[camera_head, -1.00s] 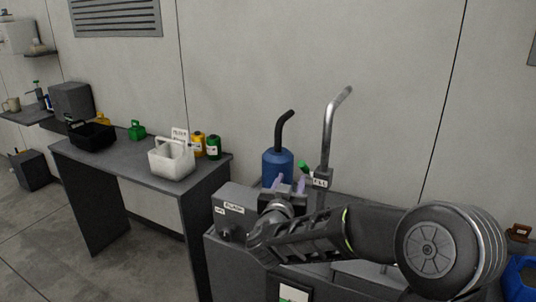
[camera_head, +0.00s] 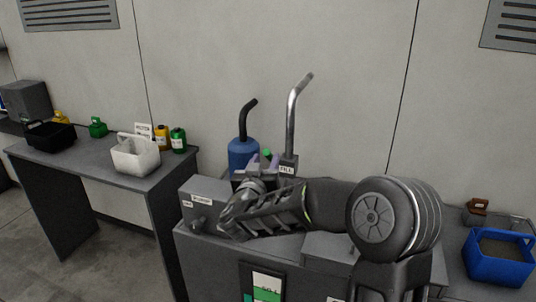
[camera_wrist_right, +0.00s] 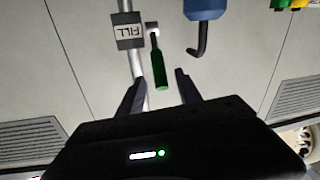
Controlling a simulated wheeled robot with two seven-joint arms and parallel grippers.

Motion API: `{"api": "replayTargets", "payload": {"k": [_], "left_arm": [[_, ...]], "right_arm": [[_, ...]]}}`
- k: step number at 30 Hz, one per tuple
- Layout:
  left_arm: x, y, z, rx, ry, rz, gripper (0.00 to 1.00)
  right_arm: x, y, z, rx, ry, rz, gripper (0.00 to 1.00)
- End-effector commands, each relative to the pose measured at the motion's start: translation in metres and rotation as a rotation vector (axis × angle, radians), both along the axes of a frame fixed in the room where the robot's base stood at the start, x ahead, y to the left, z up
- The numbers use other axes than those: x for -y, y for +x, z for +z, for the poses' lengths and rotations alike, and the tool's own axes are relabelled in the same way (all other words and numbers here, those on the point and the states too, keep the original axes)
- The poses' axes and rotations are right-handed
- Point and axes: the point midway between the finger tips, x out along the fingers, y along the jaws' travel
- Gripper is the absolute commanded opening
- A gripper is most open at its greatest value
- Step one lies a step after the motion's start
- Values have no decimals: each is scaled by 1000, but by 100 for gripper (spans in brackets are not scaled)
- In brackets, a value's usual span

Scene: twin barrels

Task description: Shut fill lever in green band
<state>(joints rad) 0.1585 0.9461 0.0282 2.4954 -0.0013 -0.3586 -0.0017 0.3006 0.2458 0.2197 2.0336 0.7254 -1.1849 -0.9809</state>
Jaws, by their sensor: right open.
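The fill lever shows a green grip (camera_head: 267,153) beside the metal fill pipe (camera_head: 292,115) with its FILL label (camera_head: 287,169). In the right wrist view the green grip (camera_wrist_right: 160,70) hangs from a dark stem, its end between the open fingertips with clear space on both sides. My right gripper (camera_head: 262,164) is open and empty at the lever; its purple fingers are partly hidden by my wrist in the head view. A gauge panel with a green band (camera_head: 267,294) shows at the bottom edge, cut off; its level is hard to read. My left gripper is not in view.
A blue cylinder with a black bent pipe (camera_head: 243,153) stands left of the fill pipe. A grey box with labels (camera_head: 203,202) sits left of my right wrist. A blue bin (camera_head: 496,270) is at right. A side table (camera_head: 100,167) at left holds a white basket (camera_head: 136,158).

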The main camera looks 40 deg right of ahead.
Motion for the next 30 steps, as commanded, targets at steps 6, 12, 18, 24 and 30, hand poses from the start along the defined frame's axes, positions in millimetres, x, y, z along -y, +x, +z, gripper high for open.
{"api": "replayTargets", "payload": {"k": [6, 12, 18, 24, 30], "left_arm": [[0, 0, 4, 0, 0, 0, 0], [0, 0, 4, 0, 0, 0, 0], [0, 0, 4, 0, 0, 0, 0], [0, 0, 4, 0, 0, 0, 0], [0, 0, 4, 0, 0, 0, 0]], "right_arm": [[23, 21, 0, 0, 0, -1, 41], [30, 27, 0, -1, 1, 1, 41], [29, 27, 0, 0, 0, 1, 41], [29, 27, 0, 0, 0, 1, 24], [29, 27, 0, 0, 0, 1, 8]]}}
